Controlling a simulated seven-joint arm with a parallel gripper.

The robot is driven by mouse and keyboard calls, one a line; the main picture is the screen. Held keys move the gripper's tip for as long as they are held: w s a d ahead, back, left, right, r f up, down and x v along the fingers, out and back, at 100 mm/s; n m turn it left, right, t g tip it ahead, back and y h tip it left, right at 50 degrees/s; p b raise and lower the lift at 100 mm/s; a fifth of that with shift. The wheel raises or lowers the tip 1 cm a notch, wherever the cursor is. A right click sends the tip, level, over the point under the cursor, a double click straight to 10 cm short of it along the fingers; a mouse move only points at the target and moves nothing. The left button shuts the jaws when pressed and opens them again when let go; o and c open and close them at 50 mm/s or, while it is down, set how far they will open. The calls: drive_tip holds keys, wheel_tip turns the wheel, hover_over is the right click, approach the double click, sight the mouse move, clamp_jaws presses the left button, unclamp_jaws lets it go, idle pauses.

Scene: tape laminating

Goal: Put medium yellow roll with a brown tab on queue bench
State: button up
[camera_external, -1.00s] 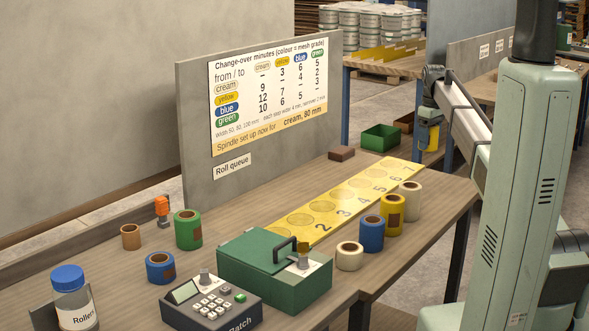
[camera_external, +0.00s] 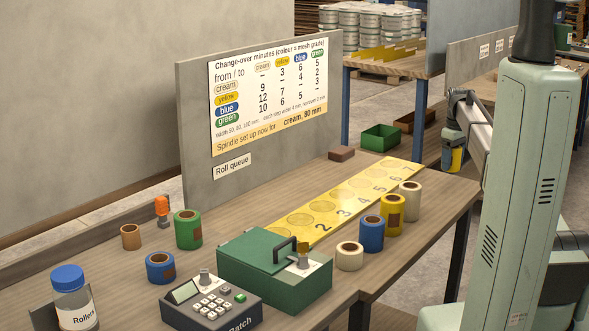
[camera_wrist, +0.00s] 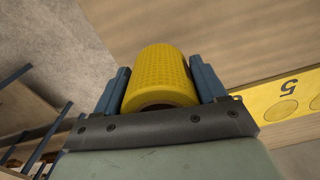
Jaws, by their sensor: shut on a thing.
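My gripper (camera_wrist: 160,88) is shut on a yellow roll (camera_wrist: 158,72), one finger on each side of it. No brown tab shows on its visible side. In the external view the held roll (camera_external: 456,160) is in the air beyond the far right edge of the bench. Another yellow roll (camera_external: 391,215) with a brown patch stands on the bench between a blue roll (camera_external: 372,233) and a tall cream roll (camera_external: 410,200). The bench (camera_external: 215,264) bears a yellow strip (camera_external: 345,204) with numbered circles, and the visible circles are empty. A "Roll queue" label (camera_external: 232,166) is on the panel behind.
A green box (camera_external: 275,275), a keypad (camera_external: 210,300), a short cream roll (camera_external: 349,256), a green roll (camera_external: 188,229) and another blue roll (camera_external: 160,268) stand on the bench. A brown block (camera_external: 341,153) sits behind the strip. A green bin (camera_external: 381,137) is beyond the bench.

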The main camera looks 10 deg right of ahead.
sight(450, 183)
drive_tip(key=shift+f, duration=2.25)
drive_tip(key=shift+f, duration=0.1)
drive_tip(key=o, duration=1.1)
drive_tip(key=shift+c, duration=0.2)
wheel_tip(450, 183, up, 12)
